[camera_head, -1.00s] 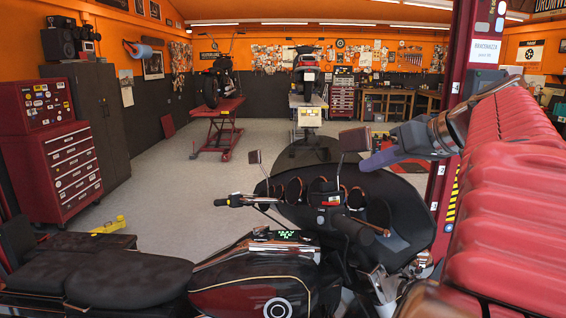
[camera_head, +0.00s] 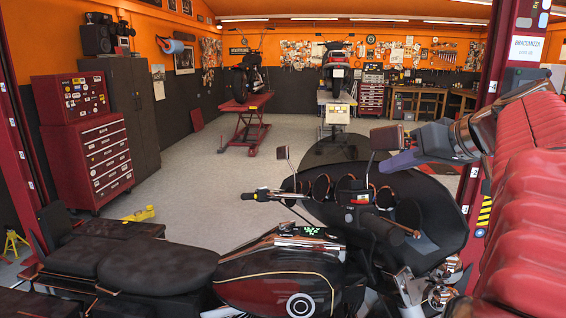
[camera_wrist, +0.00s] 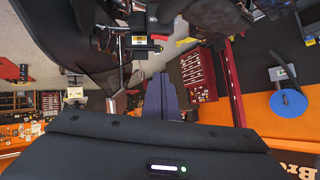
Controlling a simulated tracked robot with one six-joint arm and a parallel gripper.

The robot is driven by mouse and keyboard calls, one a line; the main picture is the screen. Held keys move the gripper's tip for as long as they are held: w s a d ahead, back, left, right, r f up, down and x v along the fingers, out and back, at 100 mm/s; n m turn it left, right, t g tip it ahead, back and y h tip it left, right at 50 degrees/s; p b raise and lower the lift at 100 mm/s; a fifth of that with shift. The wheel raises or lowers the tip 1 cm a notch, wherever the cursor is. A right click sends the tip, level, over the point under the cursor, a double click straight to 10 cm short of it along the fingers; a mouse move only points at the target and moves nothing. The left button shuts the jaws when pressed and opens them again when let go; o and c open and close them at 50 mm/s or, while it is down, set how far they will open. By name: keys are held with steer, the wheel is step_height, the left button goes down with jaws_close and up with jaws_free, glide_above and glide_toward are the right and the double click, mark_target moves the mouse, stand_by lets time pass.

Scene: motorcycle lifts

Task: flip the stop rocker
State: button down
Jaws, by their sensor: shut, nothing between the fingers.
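The motorcycle in front of me has a black switch housing on its right handlebar, with a small red part (camera_head: 358,199) that looks like the stop rocker. My gripper (camera_head: 388,166) shows as shut blue-purple fingers, up and to the right of this red part in the head view. It is apart from it and empty. In the wrist view my gripper (camera_wrist: 163,80) points at the dark handlebar area, where a black housing with a pale yellow label (camera_wrist: 140,40) shows. I cannot make out the rocker clearly there.
A red post (camera_head: 492,90) rises at the right. A red tool cabinet (camera_head: 95,160) stands at the left. The grey floor (camera_head: 215,190) beyond the motorcycle is open.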

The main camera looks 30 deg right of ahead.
glide_above(364, 205)
steer(key=w+d, duration=0.1)
step_height(364, 205, down, 4)
steer(key=shift+w+f, duration=0.15)
steer(key=shift+f, duration=0.05)
steer(key=shift+s+a+f, duration=0.15)
steer(key=shift+s+f, duration=0.1)
steer(key=shift+f, duration=0.4)
steer(key=shift+s+a+f, duration=0.15)
steer(key=shift+s+f, duration=0.1)
steer(key=shift+f, duration=0.35)
steer(key=shift+s+a+f, duration=0.15)
steer(key=shift+s+f, duration=0.05)
steer(key=shift+f, duration=0.35)
